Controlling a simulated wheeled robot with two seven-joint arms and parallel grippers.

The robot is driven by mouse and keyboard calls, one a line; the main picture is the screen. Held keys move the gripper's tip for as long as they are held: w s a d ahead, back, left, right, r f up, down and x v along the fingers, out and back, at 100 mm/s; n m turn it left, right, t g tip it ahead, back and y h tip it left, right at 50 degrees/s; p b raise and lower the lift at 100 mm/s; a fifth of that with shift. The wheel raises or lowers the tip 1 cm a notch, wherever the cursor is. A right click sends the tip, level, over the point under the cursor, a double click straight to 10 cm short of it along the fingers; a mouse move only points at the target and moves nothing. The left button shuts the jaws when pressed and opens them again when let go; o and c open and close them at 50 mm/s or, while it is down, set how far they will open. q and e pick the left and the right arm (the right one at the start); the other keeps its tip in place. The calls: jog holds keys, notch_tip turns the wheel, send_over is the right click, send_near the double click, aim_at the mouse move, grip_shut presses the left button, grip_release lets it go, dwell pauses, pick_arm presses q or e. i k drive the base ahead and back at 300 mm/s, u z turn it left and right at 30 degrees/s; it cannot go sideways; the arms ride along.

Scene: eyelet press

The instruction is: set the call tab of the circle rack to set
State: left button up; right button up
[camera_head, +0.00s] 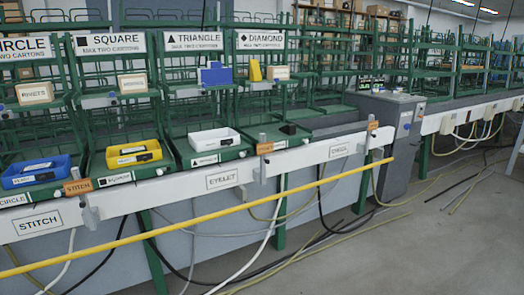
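The circle rack stands at the far left, under a partly cut-off CIRCLE sign (24,48). Its green frame carries a carton labelled RIVETS (35,93) on the upper shelf and a blue bin (40,172) low at the front. A small pale piece (5,113) shows on the upper shelf front at the left picture edge; I cannot tell whether it is the call tab or how it is set. A CIRCLE label (12,200) sits on the rail below the bin. Neither of my grippers is in view.
The square rack holds a yellow bin (134,153), the triangle rack a white bin (214,139) and a blue piece (215,74). A yellow bar (210,214) runs along the front of the white rail (160,188). Cables lie on the floor (420,240); the floor at right is partly clear.

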aim_at(58, 192)
jog(key=u, duration=1.25)
jog(key=i, duration=2.15)
jog(key=z, duration=0.7)
